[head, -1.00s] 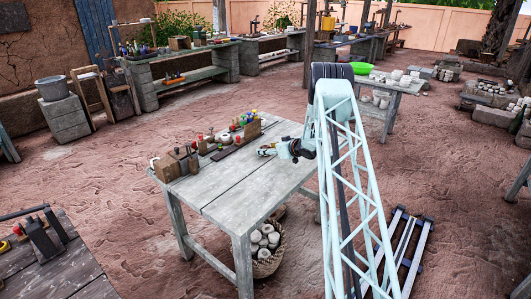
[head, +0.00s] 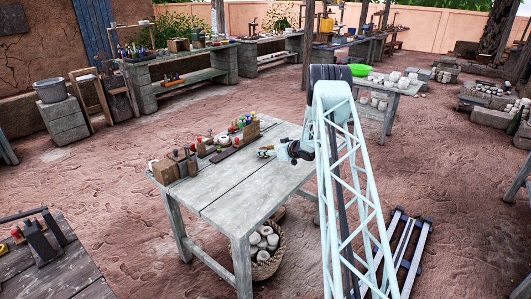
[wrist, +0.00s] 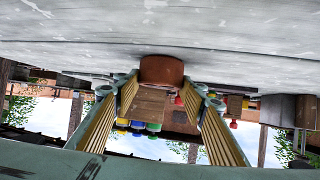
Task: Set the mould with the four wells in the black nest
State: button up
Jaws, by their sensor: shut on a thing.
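My gripper (head: 265,152) is low over the right half of the grey work table (head: 245,190). In the wrist view, which is upside down, its ribbed yellow fingers (wrist: 162,85) are shut on a reddish-brown, rounded piece (wrist: 162,69), which I take to be the mould. The piece is at or just above the tabletop; I cannot tell if it touches. Its wells do not show. A dark flat piece (head: 223,154) lies on the table left of the gripper; I cannot tell whether it is the black nest.
A wooden box (head: 250,131) and several coloured bottles stand along the table's far side. Wooden blocks (head: 178,165) stand at its left end. The near part of the tabletop is bare. A basket (head: 262,263) of pale pieces stands below the table.

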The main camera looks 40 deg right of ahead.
jog(key=shift+r, duration=0.55)
notch_tip(320, 180, up, 3)
jog(key=shift+f+p, duration=0.15)
jog(key=shift+p, duration=0.4)
jog(key=s, duration=0.5)
jog(key=s+d+p, duration=0.1)
jog(key=s, duration=0.4)
jog(key=s+r+p, duration=0.1)
jog(key=s, duration=0.5)
jog(key=shift+d+r, duration=0.1)
jog(key=shift+d, duration=0.3)
jog(key=shift+w, duration=0.1)
